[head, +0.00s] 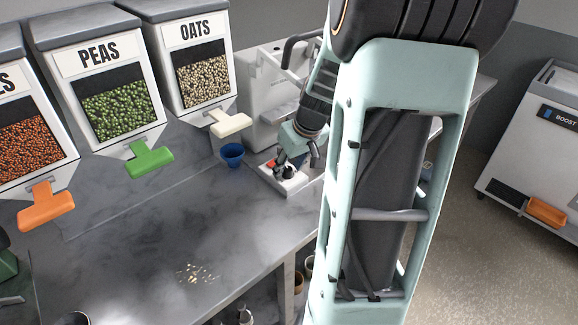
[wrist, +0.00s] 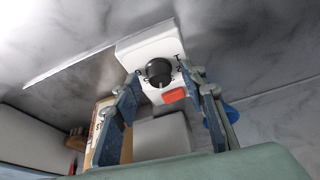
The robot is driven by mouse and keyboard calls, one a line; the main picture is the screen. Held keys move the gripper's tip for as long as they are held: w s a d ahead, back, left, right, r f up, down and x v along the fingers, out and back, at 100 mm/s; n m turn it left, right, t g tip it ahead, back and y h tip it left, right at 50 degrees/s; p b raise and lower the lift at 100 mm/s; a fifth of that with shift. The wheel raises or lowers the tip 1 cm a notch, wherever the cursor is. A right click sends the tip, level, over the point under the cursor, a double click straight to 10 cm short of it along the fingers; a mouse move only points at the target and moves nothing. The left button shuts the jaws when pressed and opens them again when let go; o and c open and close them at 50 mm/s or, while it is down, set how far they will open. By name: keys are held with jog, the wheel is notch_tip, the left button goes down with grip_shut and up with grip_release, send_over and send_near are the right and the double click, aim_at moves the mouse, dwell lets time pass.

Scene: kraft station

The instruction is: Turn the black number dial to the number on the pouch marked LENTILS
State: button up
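The black number dial (wrist: 158,72) sits on top of a small white box (wrist: 135,50) with a red button (wrist: 174,97). I see no pouch readable as LENTILS.
Bins marked PEAS (head: 98,52) and OATS (head: 197,29) stand at the back, with a bin ending in S (head: 8,84). A blue cup (head: 232,153) is near the white box. Loose flakes (head: 196,273) lie on the grey counter (head: 130,235), mostly clear. A brown object (wrist: 98,128) shows by the left finger.

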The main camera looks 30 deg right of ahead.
jog(key=v, duration=1.2)
dwell(0.3)
